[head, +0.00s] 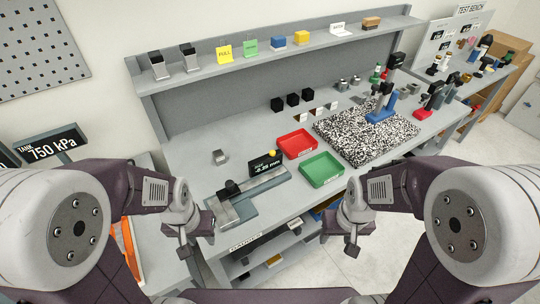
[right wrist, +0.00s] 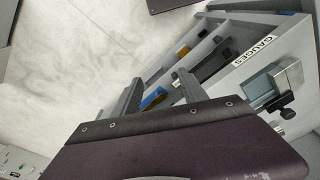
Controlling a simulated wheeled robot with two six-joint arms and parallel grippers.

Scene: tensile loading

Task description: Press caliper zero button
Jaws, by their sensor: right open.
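The caliper (head: 250,197) lies near the front left of the bench. It is a grey bar device with a black display (head: 264,166) reading about -0.28 mm. A small round yellow button (head: 273,157) sits at the top right of the display. My left gripper (head: 186,251) hangs left of the caliper, apart from the button; its finger gap is unclear. My right gripper (head: 351,250) is in front of the bench edge, right of the caliper. In the right wrist view its two fingers (right wrist: 160,92) are spread with nothing between them.
A red tray (head: 283,152) and a green tray (head: 310,183) lie right of the caliper. A speckled mat (head: 345,150) with a blue-based stand (head: 381,115) is further right. A small metal block (head: 220,156) lies behind the caliper. A shelf labelled GAUGES (right wrist: 265,47) is below the bench top.

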